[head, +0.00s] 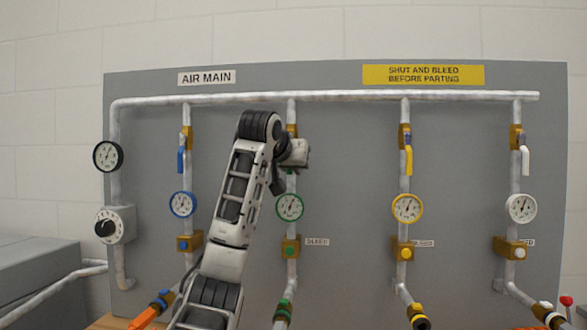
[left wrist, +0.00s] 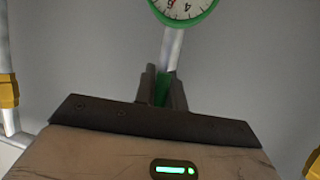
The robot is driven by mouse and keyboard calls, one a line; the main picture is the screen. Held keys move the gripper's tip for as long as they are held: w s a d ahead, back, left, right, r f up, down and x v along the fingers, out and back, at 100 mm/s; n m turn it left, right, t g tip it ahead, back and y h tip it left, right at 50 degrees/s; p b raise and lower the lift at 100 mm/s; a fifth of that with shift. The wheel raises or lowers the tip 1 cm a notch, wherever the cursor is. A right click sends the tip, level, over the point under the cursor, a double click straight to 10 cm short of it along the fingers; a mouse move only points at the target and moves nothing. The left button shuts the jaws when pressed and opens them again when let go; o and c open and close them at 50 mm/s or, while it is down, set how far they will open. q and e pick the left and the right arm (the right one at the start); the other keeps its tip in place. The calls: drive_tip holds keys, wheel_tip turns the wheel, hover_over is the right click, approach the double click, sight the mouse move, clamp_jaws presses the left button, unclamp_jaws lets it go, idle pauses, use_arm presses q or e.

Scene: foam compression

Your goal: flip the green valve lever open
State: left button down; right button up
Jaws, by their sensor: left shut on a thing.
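The green valve lever (left wrist: 160,92) shows between the fingers of my left gripper (left wrist: 162,86) in the left wrist view. The gripper is shut on it. In the head view my left gripper (head: 294,155) is at the green line's valve, just below the top pipe. It hides most of the lever there, so I cannot tell the lever's exact angle. The brass valve body (head: 291,131) shows partly above the gripper. The green-rimmed gauge (head: 290,206) sits below on the same pipe, and shows in the left wrist view (left wrist: 184,8). My right gripper is not in view.
Neighbouring drops carry a blue lever (head: 181,160), a yellow lever (head: 409,160) and a white lever (head: 525,160), all hanging down. A black-rimmed gauge (head: 108,156) and a regulator knob (head: 105,228) are at the left. The grey panel (head: 350,185) is bare between drops.

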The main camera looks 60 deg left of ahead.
use_arm(q)
drive_tip(key=c, duration=1.5)
unclamp_jaws()
drive_tip(key=shift+o, duration=0.2)
drive_tip(key=shift+s, duration=0.1)
drive_tip(key=p+v, duration=0.1)
drive_tip(key=v, duration=1.5)
